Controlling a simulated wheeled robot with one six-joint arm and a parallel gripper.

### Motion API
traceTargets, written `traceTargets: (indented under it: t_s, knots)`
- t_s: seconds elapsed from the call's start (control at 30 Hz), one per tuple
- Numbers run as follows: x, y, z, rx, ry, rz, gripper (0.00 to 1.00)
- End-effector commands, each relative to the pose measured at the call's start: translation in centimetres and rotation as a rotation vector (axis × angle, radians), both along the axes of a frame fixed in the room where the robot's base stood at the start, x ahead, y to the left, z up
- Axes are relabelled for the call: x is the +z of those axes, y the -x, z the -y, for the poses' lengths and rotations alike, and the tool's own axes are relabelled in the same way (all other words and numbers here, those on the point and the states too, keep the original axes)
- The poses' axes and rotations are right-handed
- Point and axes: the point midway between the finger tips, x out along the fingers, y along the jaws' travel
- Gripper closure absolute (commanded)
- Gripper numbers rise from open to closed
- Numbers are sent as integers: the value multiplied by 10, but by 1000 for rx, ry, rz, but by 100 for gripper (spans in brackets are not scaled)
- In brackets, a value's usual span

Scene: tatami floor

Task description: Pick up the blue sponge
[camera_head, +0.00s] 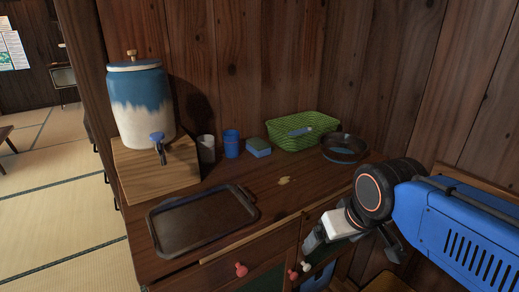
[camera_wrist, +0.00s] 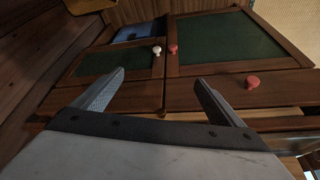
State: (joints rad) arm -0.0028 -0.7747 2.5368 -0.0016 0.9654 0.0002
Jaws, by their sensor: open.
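The blue sponge (camera_head: 259,147) lies on the wooden cabinet top near the back wall, in the head view. It has a green side and sits between a blue cup and a green basket. My gripper (camera_head: 308,246) is in front of the cabinet, low by the drawer fronts, well apart from the sponge. In the wrist view my gripper (camera_wrist: 158,92) is open with nothing between its two fingers. It faces the cabinet front, and the sponge is out of that view.
A blue cup (camera_head: 232,144), a white cup (camera_head: 206,149), a green basket (camera_head: 303,131) and a dark round pan (camera_head: 344,149) stand near the sponge. A dark tray (camera_head: 203,219) lies in front. A blue-white dispenser (camera_head: 141,104) stands on a wooden box (camera_head: 155,175) at left.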

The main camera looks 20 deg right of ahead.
Motion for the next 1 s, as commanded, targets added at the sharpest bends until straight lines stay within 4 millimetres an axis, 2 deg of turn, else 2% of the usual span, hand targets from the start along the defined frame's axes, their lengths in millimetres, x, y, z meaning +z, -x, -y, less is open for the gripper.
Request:
traceTargets:
  t_s: [0.33,0.37,0.4,0.53,0.67,1.0]
  knots:
    - [0,0,0,0,0,0,8]
    - [0,0,0,0,0,0,4]
    - [1,-1,0,-1,0,-1,4]
    - [13,-10,-1,-25,-12,-11,4]
    - [41,-34,-3,-93,-43,-36,4]
    - [125,-122,-11,-338,-134,-122,4]
